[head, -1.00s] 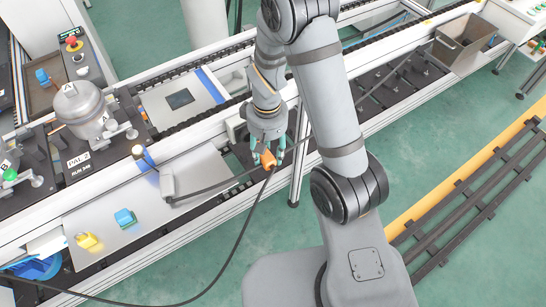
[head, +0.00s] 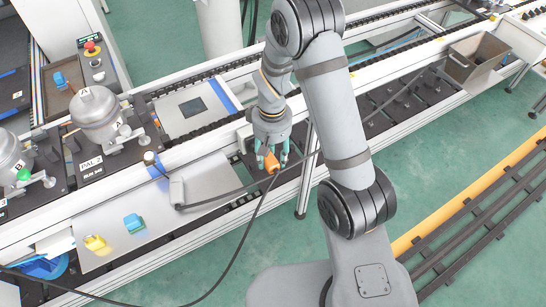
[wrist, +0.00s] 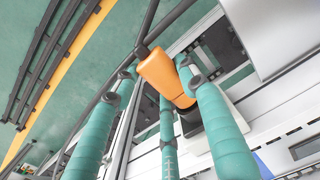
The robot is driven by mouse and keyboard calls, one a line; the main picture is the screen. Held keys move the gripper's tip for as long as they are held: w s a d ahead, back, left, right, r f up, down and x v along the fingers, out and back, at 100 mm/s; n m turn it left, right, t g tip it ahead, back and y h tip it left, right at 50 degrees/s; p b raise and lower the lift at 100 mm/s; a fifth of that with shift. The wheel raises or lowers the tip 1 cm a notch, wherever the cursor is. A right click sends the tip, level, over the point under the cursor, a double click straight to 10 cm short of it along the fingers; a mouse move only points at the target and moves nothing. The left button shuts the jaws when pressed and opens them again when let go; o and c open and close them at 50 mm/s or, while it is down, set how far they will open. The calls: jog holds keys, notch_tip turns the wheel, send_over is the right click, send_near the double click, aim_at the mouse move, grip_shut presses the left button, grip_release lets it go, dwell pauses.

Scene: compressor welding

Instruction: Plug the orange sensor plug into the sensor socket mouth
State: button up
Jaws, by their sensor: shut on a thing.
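The orange sensor plug (head: 271,162) is in my gripper (head: 270,152), in front of the workbench's near edge in the head view. In the wrist view, the teal fingers of my gripper (wrist: 165,95) close around the orange plug (wrist: 163,76), whose lower end is partly hidden by a finger. A dark cable runs from the plug's outer end. I cannot make out a sensor socket mouth for certain in either view. A silver compressor marked A (head: 96,107) stands on a pallet at the left, well apart from my gripper.
A loose black cable (head: 238,245) hangs across the front. A bin (head: 475,62) stands at far right.

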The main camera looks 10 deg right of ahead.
aim_at(277, 164)
jog(key=shift+w+a, duration=0.35)
jog(key=shift+w, duration=0.5)
jog(key=shift+w+a+r, duration=0.1)
jog(key=shift+w, duration=0.2)
jog(key=shift+w+a+r, duration=0.25)
jog(key=shift+w+a, duration=0.05)
jog(key=shift+w, duration=0.15)
dwell(0.7)
jog(key=shift+s+d+f+b, duration=0.25)
jog(key=shift+s+b, duration=0.15)
jog(key=shift+s, duration=0.15)
jog(key=shift+s+d+f+b, duration=0.1)
jog(key=shift+s+d+b, duration=0.2)
jog(key=shift+s, duration=0.25)
jog(key=shift+s+d+b, duration=0.25)
jog(key=shift+s, duration=0.4)
jog(key=shift+s+d+b, duration=0.2)
jog(key=shift+s+d, duration=0.1)
jog(key=shift+s, duration=0.3)
jog(key=shift+s+d+b, duration=0.25)
jog(key=shift+s, duration=0.4)
